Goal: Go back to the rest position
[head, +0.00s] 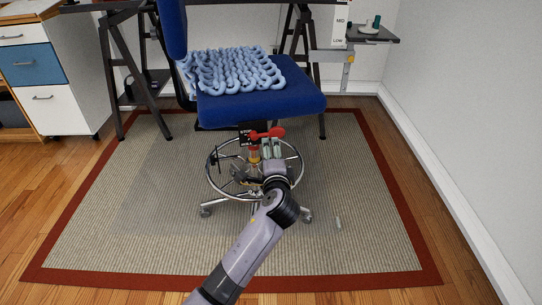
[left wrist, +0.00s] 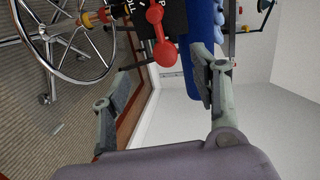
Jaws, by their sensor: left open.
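My left gripper (head: 271,148) is in front of the blue desk chair (head: 265,106), just below the front of its seat. In the left wrist view the gripper (left wrist: 163,80) has its two fingers wide apart with nothing between the tips. A red knobbed handle (head: 266,133) is just beyond the fingers, under the seat. It also shows in the left wrist view (left wrist: 161,38), beside a black label (left wrist: 172,14) with white lettering. I cannot tell whether a finger touches the handle. My right gripper is in neither view.
A chunky blue knitted pad (head: 230,70) lies on the seat. The chair's metal foot ring and wheeled base stand on a beige rug (head: 110,215) with a red border. A small pale object (head: 338,223) lies on the rug. Drawers (head: 45,95) stand left and a wall (head: 460,110) right.

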